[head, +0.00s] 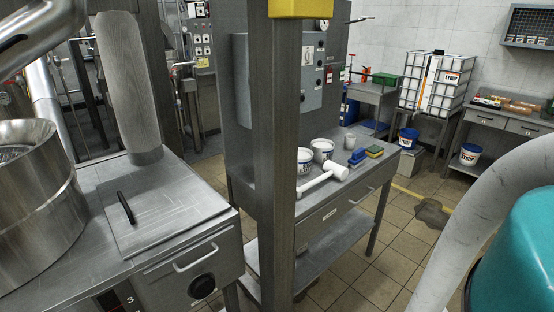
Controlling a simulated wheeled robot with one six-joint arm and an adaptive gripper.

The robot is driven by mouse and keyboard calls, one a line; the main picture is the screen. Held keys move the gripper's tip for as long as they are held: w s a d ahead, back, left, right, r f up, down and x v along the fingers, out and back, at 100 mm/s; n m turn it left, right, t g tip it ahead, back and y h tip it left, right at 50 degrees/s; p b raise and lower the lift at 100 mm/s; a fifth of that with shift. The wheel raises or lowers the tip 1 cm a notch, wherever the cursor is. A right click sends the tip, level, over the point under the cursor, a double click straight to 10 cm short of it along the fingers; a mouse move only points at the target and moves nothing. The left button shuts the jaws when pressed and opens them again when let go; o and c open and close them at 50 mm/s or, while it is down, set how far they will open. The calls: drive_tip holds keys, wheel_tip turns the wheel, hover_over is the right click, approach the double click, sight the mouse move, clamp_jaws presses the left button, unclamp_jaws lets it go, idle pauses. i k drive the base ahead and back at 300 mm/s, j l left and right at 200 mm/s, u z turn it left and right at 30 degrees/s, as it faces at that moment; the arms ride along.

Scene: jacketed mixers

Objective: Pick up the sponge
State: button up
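A small yellow block with a dark green top, which looks like the sponge (374,151), lies on a grey metal table (335,205) in the middle of the head view. It is near the table's right end, just right of some small blue items (357,157). It is small in the picture, so its exact shape is hard to tell. My gripper is not in view, so its state and its place relative to the sponge do not show.
White tubs (323,150), a cup (349,142) and a white mallet-like tool (330,177) share the table. A tall metal post (276,150) stands before its left part. A steel workbench (170,215) fills the left. Tiled floor (385,235) is open right of the table.

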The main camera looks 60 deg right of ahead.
sight(374, 151)
drive_tip(key=z, duration=2.2)
drive_tip(key=i+l+z, duration=0.1)
drive_tip(key=z, duration=0.25)
drive_tip(key=i+l+z, duration=0.1)
drive_tip(key=z, duration=0.3)
